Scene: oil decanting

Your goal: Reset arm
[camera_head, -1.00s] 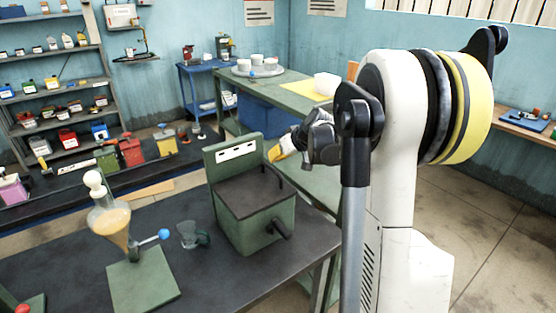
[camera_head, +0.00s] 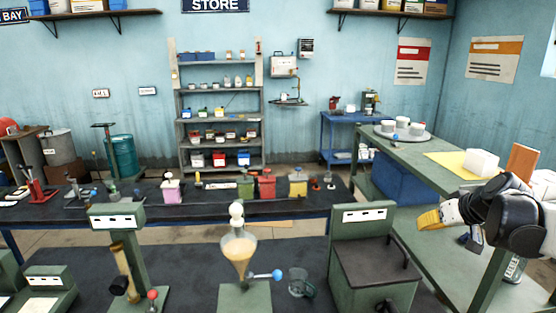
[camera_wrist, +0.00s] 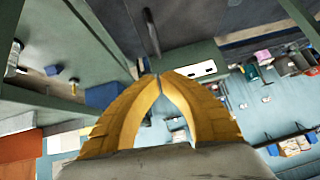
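My gripper (camera_head: 428,220) is at the right of the head view, beside and to the right of the green box with a dark lid (camera_head: 375,262). In the wrist view its two yellow fingers (camera_wrist: 159,76) curve together and their tips meet, with nothing between them. A glass separating funnel (camera_head: 238,250) with amber liquid and a white stopper stands upright on a green stand in the head view, with a blue tap knob at its side. A clear glass beaker (camera_head: 300,284) stands on the dark bench between the funnel stand and the green box.
A green table (camera_head: 410,152) at the right holds a round tray (camera_head: 403,136) with white cups, a yellow sheet and a white block. A long dark bench (camera_head: 130,205) behind carries several coloured containers. A grey shelf (camera_head: 221,118) stands at the back wall.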

